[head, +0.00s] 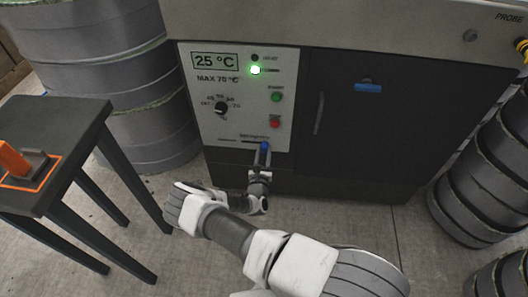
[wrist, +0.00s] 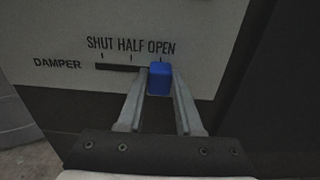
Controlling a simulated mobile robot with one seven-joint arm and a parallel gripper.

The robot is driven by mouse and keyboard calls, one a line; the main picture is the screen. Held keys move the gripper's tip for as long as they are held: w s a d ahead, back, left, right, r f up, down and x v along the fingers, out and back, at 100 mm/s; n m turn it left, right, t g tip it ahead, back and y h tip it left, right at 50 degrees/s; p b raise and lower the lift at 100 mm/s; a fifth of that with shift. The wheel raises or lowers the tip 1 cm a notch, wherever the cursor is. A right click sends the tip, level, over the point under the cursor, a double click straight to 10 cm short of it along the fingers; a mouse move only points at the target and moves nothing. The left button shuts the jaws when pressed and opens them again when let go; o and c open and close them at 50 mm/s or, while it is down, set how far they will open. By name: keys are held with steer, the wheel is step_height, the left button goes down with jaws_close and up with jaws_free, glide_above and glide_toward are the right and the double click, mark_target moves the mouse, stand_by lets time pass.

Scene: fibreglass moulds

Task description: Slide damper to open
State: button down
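The blue damper knob (wrist: 160,78) stands at the right end of its dark slot (wrist: 118,67), under the OPEN mark of the SHUT HALF OPEN scale. In the head view, the knob (head: 265,146) shows low on the white control panel (head: 235,125). My gripper (wrist: 160,75) has its two fingers on the left and right sides of the knob, with the knob filling the narrow space between the tips. It looks shut on the knob, though the contact faces are hidden. My gripper (head: 264,156) reaches the panel from below in the head view.
A dark cabinet door (head: 365,125) is right of the panel. A dark table (head: 55,130) with an orange tool (head: 14,160) stands at left. Grey round moulds (head: 140,120) stand behind it, and more (head: 490,165) at right. Floor is clear before the cabinet.

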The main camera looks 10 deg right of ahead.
steer(key=c, duration=0.6)
jaws_free()
steer(key=shift+s+d+f, duration=0.1)
steer(key=shift+s+d, duration=0.05)
steer(key=shift+d, duration=0.15)
steer(key=shift+o, duration=0.2)
steer(key=shift+a, duration=0.1)
steer(key=p+v, duration=0.4)
steer(key=v, duration=1.3)
steer(key=shift+s, duration=0.15)
